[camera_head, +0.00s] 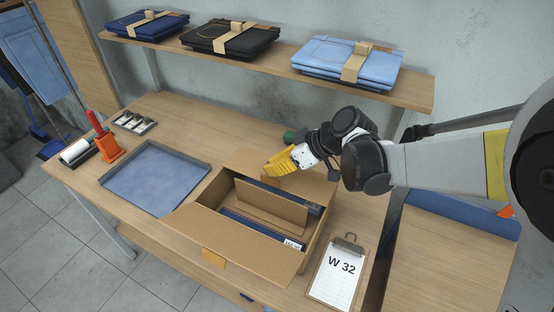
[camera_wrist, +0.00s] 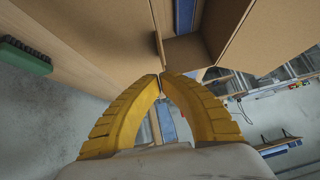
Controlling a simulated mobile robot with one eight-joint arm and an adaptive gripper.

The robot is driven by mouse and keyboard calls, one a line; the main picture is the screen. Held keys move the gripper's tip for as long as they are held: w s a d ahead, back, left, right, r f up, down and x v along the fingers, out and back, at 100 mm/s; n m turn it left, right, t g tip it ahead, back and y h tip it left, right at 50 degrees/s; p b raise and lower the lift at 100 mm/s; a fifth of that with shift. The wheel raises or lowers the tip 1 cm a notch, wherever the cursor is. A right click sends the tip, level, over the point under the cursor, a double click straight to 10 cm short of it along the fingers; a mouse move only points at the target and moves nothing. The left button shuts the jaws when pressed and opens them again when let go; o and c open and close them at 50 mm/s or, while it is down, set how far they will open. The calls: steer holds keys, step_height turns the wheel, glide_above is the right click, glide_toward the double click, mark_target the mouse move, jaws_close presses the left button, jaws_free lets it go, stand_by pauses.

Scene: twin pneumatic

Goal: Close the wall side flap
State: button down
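An open cardboard box (camera_head: 218,192) stands on the table with a dark blue item partly visible inside. A wide near flap (camera_head: 235,240) is spread outward toward the camera. The wall side flap (camera_head: 312,184) is at the back of the box, partly hidden by my arm. A brown panel (camera_head: 270,205) stands inside the box; I cannot tell whether it is a flap or a divider. My gripper (camera_head: 268,172) has yellow fingers and is over the box's far edge. In the wrist view the fingertips (camera_wrist: 162,76) meet, with cardboard (camera_wrist: 185,52) just beyond; contact is unclear.
A blue-lined tray (camera_head: 155,178) lies left of the box. A clipboard marked W 32 (camera_head: 338,273) lies at its right. A shelf (camera_head: 410,91) with folded jeans runs along the wall above. A green brush (camera_wrist: 25,57) shows in the wrist view.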

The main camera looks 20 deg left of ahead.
mark_target(266, 177)
steer(key=shift+f, duration=0.4)
steer(key=shift+s+f+b, duration=0.2)
steer(key=shift+f+b, duration=0.2)
steer(key=shift+f, duration=0.15)
steer(key=shift+s+f+b, duration=0.2)
steer(key=shift+f+b, duration=0.2)
steer(key=shift+f, duration=0.1)
steer(key=shift+r, duration=0.15)
